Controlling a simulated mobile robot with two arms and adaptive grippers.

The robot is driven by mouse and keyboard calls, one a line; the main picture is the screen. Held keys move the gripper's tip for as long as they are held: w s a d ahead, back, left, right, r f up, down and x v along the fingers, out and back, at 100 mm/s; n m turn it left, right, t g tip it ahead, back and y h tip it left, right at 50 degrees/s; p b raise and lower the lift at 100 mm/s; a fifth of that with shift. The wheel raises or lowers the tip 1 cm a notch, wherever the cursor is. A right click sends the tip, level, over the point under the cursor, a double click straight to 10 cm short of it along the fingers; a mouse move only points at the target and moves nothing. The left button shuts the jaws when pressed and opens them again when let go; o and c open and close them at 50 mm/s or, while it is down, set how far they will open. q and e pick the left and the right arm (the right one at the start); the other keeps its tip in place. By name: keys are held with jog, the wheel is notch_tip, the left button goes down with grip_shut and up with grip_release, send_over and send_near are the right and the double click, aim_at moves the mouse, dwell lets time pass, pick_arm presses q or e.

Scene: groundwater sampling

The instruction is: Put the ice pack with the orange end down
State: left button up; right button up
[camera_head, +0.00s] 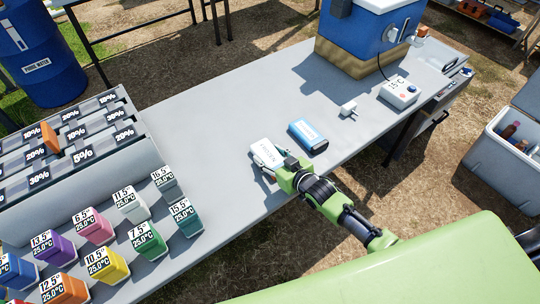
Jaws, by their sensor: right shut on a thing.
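My right gripper (277,164) reaches in from the lower right and is shut on a white pack (266,150) with dark lettering. The pack is at or just above the grey table (225,110), near its front edge; I cannot tell whether it touches. The fingers hide part of it, and no orange end shows clearly on it. A blue pack with a pale label (308,135) lies just right of the gripper, apart from the held pack. A small brownish-orange patch shows at its near edge. My left gripper is not in view.
A small white block (348,109) and a white temperature box (400,93) stand farther right, near a blue cooler (365,40). Several coloured labelled blocks (100,262) and a grey slotted rack (100,165) fill the left. The table's middle is clear. An open cool box (500,165) stands right.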

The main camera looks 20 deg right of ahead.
jog(key=o, duration=1.4)
jog(key=shift+c, duration=0.2)
jog(key=shift+f, duration=0.15)
